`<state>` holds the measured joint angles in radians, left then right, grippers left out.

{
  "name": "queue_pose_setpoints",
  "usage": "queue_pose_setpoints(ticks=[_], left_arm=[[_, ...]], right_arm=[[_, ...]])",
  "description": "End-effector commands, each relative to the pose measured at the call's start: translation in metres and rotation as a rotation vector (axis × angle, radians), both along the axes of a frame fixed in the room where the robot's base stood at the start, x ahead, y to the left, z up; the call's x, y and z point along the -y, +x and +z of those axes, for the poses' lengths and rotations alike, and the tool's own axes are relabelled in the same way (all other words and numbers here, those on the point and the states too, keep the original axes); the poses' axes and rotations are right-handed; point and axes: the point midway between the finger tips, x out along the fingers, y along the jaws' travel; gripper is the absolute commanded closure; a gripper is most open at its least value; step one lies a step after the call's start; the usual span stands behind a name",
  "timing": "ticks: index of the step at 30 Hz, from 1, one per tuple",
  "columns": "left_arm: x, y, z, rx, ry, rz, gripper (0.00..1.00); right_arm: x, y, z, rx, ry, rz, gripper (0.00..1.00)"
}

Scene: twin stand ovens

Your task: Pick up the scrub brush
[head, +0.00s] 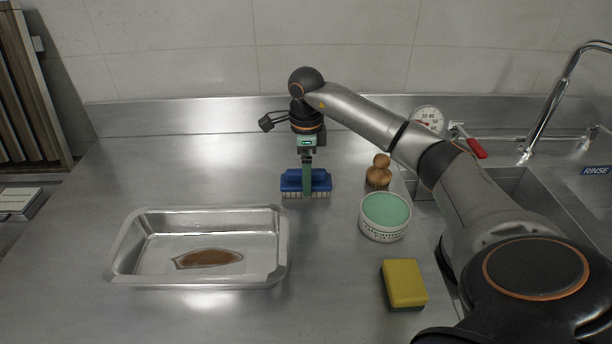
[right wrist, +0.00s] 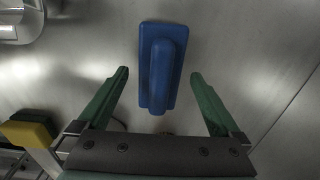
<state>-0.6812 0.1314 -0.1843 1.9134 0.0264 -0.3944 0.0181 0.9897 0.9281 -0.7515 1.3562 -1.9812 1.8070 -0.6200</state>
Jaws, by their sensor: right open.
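The blue scrub brush (head: 320,184) has pale bristles and stands bristles-down on the steel counter, to the right of the metal tray. My right gripper (head: 307,172) is above it, pointing down, and its finger hides the middle of the brush in the head view. In the right wrist view the brush (right wrist: 158,85) lies lengthwise, its near end between the two green open fingers of my right gripper (right wrist: 159,75). Clear gaps show on both sides, and nothing is held. My left gripper is not in view.
The metal tray (head: 127,246) has a brown stain inside. A round wooden brush (head: 379,172), a tub of green paste (head: 386,212) and a yellow sponge (head: 404,281) stand to the right. A sink (head: 520,190) with a faucet is farther right.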

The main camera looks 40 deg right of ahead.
Motion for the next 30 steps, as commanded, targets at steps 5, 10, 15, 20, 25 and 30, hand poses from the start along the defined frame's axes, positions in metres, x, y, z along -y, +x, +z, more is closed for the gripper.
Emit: queue_pose_setpoints(ticks=[5,10,15,20,25,30], left_arm=[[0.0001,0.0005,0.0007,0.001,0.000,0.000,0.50],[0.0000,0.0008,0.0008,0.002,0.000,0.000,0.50],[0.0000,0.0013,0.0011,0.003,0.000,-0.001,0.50],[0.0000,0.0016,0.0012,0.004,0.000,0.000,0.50],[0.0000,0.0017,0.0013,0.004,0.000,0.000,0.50],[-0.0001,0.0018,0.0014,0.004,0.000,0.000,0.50]], right_arm=[[-0.0003,-0.0002,-0.0113,0.001,0.001,0.001,0.00],[-0.0002,-0.0001,-0.0111,0.001,0.001,0.001,0.00],[-0.0003,0.0000,-0.0108,0.001,0.001,0.001,0.18],[-0.0002,-0.0001,-0.0107,0.001,0.001,0.001,0.36],[-0.0002,-0.0001,-0.0106,0.001,0.001,0.001,0.55],[-0.0002,-0.0001,-0.0105,0.001,0.001,0.001,0.74]])
